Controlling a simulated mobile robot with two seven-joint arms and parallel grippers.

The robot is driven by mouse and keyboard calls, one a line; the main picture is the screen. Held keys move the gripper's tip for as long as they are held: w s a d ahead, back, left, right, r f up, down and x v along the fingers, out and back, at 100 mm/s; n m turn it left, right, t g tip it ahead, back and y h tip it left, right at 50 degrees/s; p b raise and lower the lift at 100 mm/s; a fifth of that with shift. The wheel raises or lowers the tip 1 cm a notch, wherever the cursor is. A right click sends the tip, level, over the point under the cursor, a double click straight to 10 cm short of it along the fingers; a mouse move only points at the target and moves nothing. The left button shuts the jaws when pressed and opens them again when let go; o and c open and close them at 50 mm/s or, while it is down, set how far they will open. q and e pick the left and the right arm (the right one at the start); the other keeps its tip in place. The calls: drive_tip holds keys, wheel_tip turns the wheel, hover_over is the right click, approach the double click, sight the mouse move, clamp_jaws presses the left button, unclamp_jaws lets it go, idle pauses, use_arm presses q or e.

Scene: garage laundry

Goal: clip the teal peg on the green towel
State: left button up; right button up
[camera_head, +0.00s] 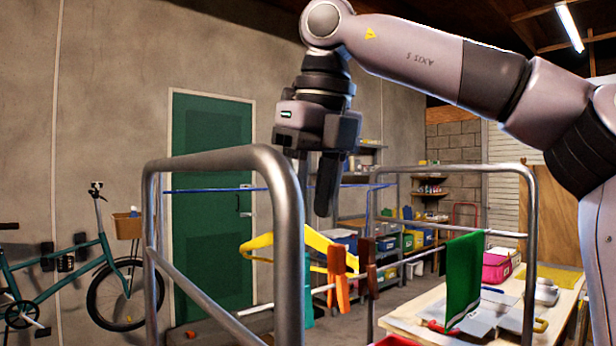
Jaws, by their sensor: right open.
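The green towel (463,278) hangs over a thin rail of the metal drying rack, on the right side of the view. A narrow teal piece (308,302), which looks like the teal peg, hangs low behind the near rack frame and is partly hidden by it. My right gripper (315,185) points down above the rack, up and left of the towel. It is open with nothing visible between its fingers, and it is well clear of the towel and the teal piece. My left gripper is out of view.
The rack's thick tubular frame (222,158) stands close in front. An orange peg (338,274), a dark red peg (368,265) and a yellow hanger (285,240) are near the teal piece. A cluttered table (408,318) stands at right. A bicycle (75,268) leans at left.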

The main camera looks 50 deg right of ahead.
drive_tip(key=b+x, duration=0.2)
drive_tip(key=x, duration=0.4)
drive_tip(key=shift+w+f, duration=0.15)
drive_tip(key=shift+f, duration=0.1)
drive_tip(key=shift+b+x, duration=0.4)
drive_tip(key=shift+x, duration=0.55)
clamp_jaws()
drive_tip(key=shift+w+p+v, duration=0.15)
drive_tip(key=shift+p+v, duration=0.6)
drive_tip(key=shift+w+p+v, duration=0.15)
drive_tip(key=shift+p+v, duration=0.55)
drive_tip(key=shift+v, duration=0.1)
drive_tip(key=shift+w+v, duration=0.25)
drive_tip(key=shift+v, duration=1)
drive_tip(key=shift+d, duration=0.1)
